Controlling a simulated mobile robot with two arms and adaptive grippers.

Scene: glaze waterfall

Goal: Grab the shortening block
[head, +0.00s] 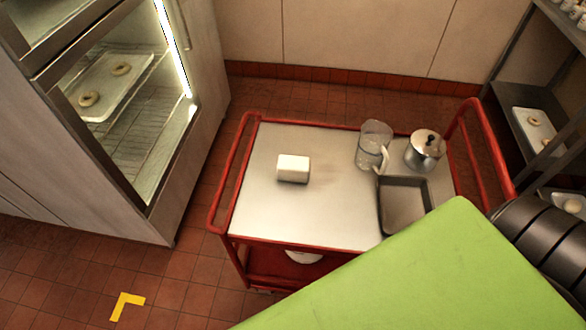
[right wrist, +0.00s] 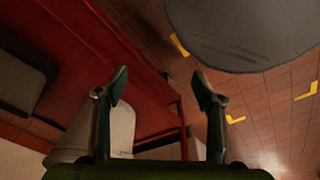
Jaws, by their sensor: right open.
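The shortening block, a small white block (head: 293,168), sits on the left part of the grey top of a red cart (head: 270,215) in the head view. Nothing touches it. My right gripper (right wrist: 160,88) shows in the right wrist view with its two fingers spread wide and nothing between them. The block does not show clearly in that view, and my right gripper is not in the head view. My left gripper is in neither view.
A clear jug (head: 372,148), a lidded metal pot (head: 424,150) and a dark square pan (head: 404,205) stand on the cart's right side. A glass-fronted cabinet (head: 120,110) is at left, a shelf rack (head: 520,105) at right. The cart top around the block is clear.

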